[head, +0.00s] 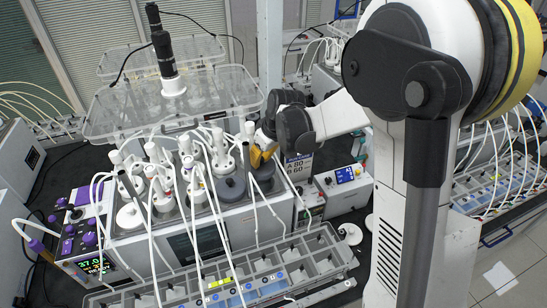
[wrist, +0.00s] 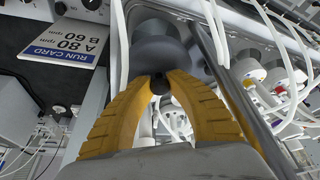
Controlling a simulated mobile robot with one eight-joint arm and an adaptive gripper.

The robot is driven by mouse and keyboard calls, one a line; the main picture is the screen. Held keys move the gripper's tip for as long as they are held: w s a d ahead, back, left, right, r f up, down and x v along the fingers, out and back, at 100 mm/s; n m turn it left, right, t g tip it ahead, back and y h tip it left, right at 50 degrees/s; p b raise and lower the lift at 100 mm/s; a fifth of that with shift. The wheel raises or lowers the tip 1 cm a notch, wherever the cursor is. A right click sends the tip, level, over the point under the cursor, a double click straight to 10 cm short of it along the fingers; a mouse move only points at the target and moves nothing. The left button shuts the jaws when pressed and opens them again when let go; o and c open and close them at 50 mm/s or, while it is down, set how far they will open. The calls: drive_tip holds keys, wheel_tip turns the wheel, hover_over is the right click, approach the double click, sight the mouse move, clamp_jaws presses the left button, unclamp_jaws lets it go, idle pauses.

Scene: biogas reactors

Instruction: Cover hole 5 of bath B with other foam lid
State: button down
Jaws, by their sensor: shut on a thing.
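My gripper (head: 262,155) has yellow ribbed fingers and is at the back right corner of the water bath (head: 170,240). In the wrist view the fingertips (wrist: 160,82) are closed on the dark knob of a round grey foam lid (wrist: 158,48). The lid lies just beyond the fingertips, beside the bath's rim strip; I cannot tell whether it touches the surface below. In the head view this lid is partly hidden under the gripper (head: 264,172). Another grey foam lid (head: 232,188) sits on the bath top just to the left. Hole numbers cannot be read.
Several white-capped bottles with tubes (head: 160,175) crowd the bath top. A run card (wrist: 65,40) reads A 80 rpm, B 60 rpm. A small instrument (head: 345,180) stands right of the bath, and a compartment tray (head: 240,275) lies in front. A clear shelf (head: 175,100) is behind.

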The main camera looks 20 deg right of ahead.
drive_tip(key=shift+f+b, duration=1.9)
drive_tip(key=shift+f, duration=0.8)
drive_tip(key=c, duration=1.3)
unclamp_jaws()
drive_tip(key=shift+o, duration=0.2)
drive_tip(key=shift+s+r, duration=0.1)
drive_tip(key=v, duration=1.2)
